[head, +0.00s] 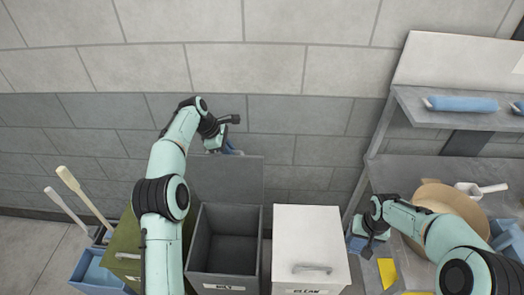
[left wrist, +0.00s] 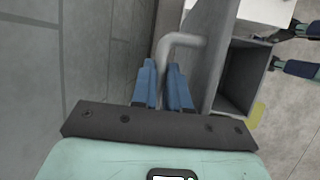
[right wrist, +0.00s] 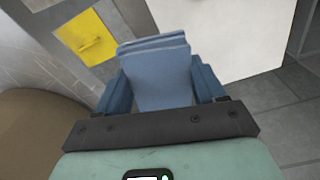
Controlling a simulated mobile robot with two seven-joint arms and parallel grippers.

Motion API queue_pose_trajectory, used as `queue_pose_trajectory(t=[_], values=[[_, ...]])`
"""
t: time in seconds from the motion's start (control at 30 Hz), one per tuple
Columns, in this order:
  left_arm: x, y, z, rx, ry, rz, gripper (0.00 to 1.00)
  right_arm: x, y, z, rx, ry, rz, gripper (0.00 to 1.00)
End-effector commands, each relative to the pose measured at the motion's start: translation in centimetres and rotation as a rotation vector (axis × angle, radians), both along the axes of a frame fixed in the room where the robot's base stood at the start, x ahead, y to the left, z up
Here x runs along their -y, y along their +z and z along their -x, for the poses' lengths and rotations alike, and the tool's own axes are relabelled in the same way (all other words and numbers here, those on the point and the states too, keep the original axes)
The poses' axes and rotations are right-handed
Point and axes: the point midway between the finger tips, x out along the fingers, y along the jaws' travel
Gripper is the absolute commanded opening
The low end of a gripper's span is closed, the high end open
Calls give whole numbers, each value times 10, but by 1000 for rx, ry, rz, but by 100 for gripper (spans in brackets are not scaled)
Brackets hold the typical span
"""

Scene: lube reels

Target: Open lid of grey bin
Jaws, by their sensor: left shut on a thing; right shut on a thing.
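The grey bin (head: 228,238) stands at the middle between the green bin and the white bin, and its inside shows empty. Its lid (head: 228,178) stands raised upright at the back, by the wall. My left gripper (head: 232,150) is at the top of the lid; in the left wrist view its blue fingers (left wrist: 165,85) are shut on the lid's grey bar handle (left wrist: 180,40). My right gripper (head: 365,242) is beside the white bin, shut on a blue folded cloth, which fills the space between its fingers in the right wrist view (right wrist: 160,75).
The white bin (head: 308,240) has its lid closed. The green bin (head: 125,245) is partly hidden by my left arm. A blue tub (head: 90,275) with wooden-handled tools stands far left. A shelf unit (head: 400,165) with a blue roll (head: 462,103) is at right.

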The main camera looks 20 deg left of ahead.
Motion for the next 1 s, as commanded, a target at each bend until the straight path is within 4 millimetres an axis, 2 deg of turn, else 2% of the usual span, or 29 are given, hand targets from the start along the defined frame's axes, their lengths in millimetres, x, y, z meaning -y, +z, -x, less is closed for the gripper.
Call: queue_pose_trajectory(t=[0.03, 0.57, 0.6, 0.67, 1.0], values=[[-9, -1, -8, 24, 19, -19, 0, 0, 1, -1, 1, 0, 0, 45], [-11, 1, -12, 30, 16, -22, 0, 0, 2, -2, 3, 0, 0, 45], [-10, 1, -12, 30, 15, -22, 21, 0, 2, -2, 3, 0, 0, 45], [-11, 1, -12, 30, 15, -22, 40, 0, 2, -2, 3, 0, 0, 45], [-10, -3, -11, 22, 15, -20, 40, 0, 1, -1, 2, 0, 0, 45]])
